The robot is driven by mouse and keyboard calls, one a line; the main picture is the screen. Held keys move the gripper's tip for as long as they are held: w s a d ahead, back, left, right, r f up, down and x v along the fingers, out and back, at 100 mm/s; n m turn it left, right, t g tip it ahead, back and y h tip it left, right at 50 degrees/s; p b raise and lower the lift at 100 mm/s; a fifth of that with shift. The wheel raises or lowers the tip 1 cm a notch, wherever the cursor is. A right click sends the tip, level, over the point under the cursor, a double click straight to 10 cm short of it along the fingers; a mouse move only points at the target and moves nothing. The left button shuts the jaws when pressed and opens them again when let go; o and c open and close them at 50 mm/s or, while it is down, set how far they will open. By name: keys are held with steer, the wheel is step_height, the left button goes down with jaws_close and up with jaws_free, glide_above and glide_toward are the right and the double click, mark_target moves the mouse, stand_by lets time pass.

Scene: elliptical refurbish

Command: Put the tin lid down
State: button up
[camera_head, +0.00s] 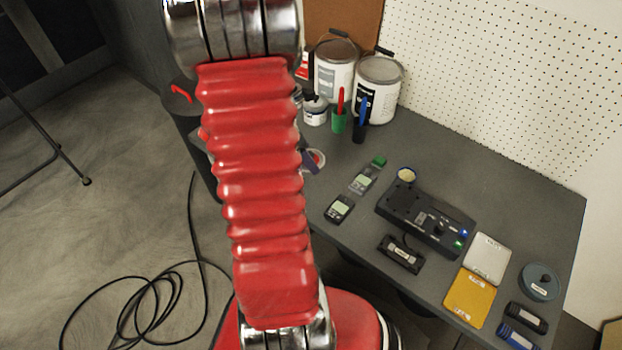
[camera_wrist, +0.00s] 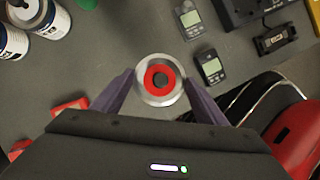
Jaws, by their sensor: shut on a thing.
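The tin lid (camera_wrist: 159,79) is a round silver piece with a red ring and a dark centre. In the wrist view it sits between the two purple fingers of my gripper (camera_wrist: 158,88), which is shut on it at its sides. In the head view my red arm hides most of the gripper; only a purple finger and a bit of the lid (camera_head: 317,158) show at the arm's right side, over the left part of the grey table (camera_head: 500,190). I cannot tell whether the lid touches the table.
Two large paint tins (camera_head: 378,88) and pen cups (camera_head: 339,120) stand at the back. Two small meters (camera_head: 340,208) lie right of the lid, with a dark device (camera_head: 425,215) beyond. Yellow (camera_head: 470,297) and white pads lie further right. Table around the lid looks clear.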

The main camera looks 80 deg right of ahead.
steer(key=shift+f, duration=0.1)
steer(key=shift+f, duration=3.05)
steer(key=shift+f, duration=1.85)
steer(key=o, duration=1)
